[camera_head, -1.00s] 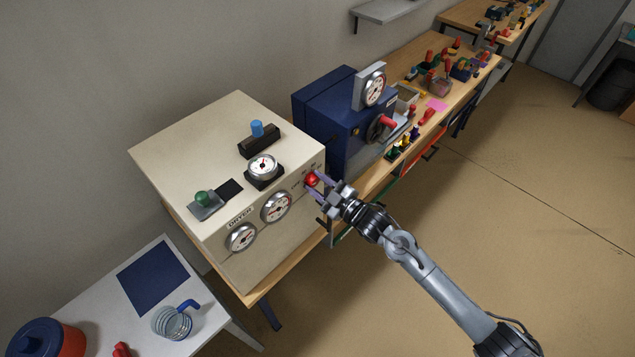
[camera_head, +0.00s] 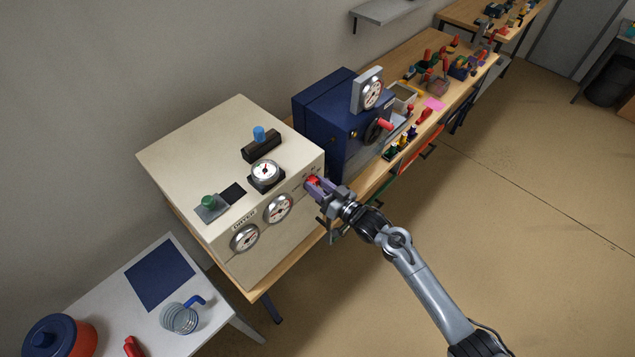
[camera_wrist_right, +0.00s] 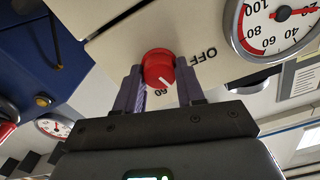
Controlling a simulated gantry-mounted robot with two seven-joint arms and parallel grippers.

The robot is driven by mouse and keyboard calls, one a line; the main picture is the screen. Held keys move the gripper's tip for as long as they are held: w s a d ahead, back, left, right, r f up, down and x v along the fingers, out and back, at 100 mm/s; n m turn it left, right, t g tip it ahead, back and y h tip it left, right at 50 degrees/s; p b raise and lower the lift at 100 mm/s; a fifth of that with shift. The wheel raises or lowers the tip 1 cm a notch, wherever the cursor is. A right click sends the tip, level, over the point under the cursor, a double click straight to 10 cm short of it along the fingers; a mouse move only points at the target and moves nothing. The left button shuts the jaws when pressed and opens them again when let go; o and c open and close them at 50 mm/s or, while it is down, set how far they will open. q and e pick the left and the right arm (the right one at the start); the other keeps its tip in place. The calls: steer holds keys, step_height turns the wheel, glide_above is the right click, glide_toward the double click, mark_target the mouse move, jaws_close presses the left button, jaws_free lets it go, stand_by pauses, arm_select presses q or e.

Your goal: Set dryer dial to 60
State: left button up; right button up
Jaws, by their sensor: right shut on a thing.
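The dryer (camera_head: 185,150) is a cream box on the wooden bench, with gauges on its front face. Its red dial (camera_head: 313,181) sits at the right end of that face. My right gripper (camera_head: 318,187) is shut on the dial. In the right wrist view the dial (camera_wrist_right: 158,68) lies between the two purple fingers of my right gripper (camera_wrist_right: 158,75). The dial's white mark points down and to the right there, between a partly covered "60" label and "OFF". My left gripper is in neither view.
A navy machine (camera_head: 335,120) with a gauge and handwheel stands right behind the dryer. A white side table (camera_head: 215,312) with a glass jug (camera_head: 180,318) stands at the lower left. The floor (camera_head: 540,230) right of the bench is clear.

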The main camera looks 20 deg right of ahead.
steer(key=m+p, duration=0.1)
steer(key=m, duration=0.2)
steer(key=shift+r, duration=0.1)
steer(key=m+p, duration=0.2)
steer(key=m, duration=0.1)
steer(key=shift+m, duration=1.1)
steer(key=shift+p, duration=0.3)
steer(key=o, duration=1)
steer(key=shift+d, duration=0.1)
